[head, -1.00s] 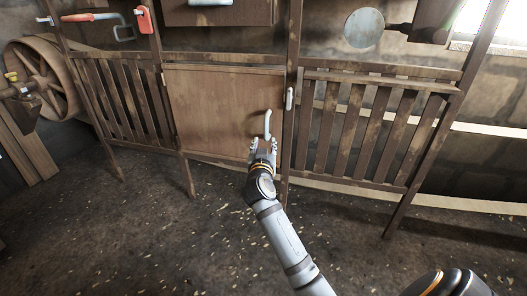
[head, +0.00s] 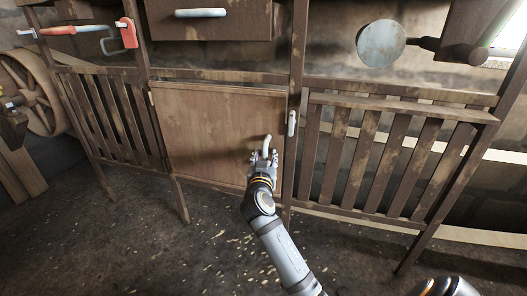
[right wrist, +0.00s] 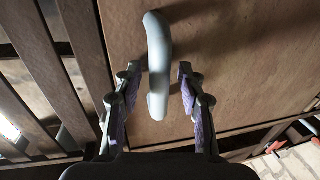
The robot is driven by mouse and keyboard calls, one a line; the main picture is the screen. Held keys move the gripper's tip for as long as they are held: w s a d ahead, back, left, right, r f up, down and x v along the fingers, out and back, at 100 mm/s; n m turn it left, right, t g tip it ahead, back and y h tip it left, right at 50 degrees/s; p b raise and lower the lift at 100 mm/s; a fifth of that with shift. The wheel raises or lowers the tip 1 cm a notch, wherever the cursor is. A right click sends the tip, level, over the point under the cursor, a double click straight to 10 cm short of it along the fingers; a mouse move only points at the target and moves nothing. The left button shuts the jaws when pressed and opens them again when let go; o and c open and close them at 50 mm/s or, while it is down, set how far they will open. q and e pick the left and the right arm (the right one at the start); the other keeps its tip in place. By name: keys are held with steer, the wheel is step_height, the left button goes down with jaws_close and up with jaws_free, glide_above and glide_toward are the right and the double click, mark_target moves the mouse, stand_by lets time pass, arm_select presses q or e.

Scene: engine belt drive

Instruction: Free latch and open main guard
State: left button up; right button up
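The main guard (head: 215,125) is a brown wooden door panel in the middle of the fence. It looks shut in its frame. A pale bar handle (head: 267,143) stands on its right part. The white latch (head: 292,123) sits upright on the post right of the panel. My right gripper (head: 264,157) is at the lower end of the handle. In the right wrist view the open fingers (right wrist: 158,92) are on either side of the handle (right wrist: 157,55), with gaps showing on both sides. My left gripper is not in view.
Slatted fence sections flank the panel, left (head: 115,115) and right (head: 385,160). A drawer-like box (head: 215,22) with a pale handle is above. A red-handled bar (head: 85,30) is at upper left, a large wheel (head: 40,95) at far left. The floor in front is clear.

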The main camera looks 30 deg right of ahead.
steer(key=shift+s+a+r, duration=0.1)
steer(key=shift+s, duration=0.05)
steer(key=shift+c, duration=0.7)
jaws_close()
